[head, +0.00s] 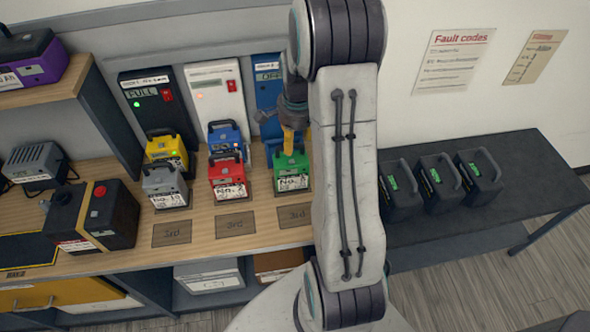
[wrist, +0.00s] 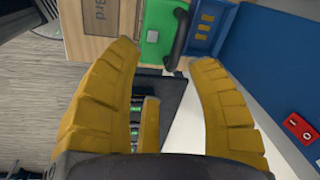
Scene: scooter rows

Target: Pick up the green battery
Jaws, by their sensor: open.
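The green battery (head: 291,171) stands upright on the wooden bench, at the right end of the front row, with a dark handle on top and a white label on its front. In the wrist view the green battery (wrist: 152,32) shows at the top, its dark handle (wrist: 179,40) beyond the fingertips. My gripper (head: 294,142) hangs above and at the back of the green battery, yellow fingers pointing down. In the wrist view my gripper (wrist: 164,54) is open, with nothing between its fingers. Whether a finger touches the battery cannot be told.
The red battery (head: 227,178) stands close on the left, with the blue battery (head: 226,140) behind it. The blue charger (head: 268,90) rises behind the green battery. Grey (head: 165,187) and yellow (head: 167,152) batteries stand farther left. Dark batteries sit on a dark table (head: 525,160).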

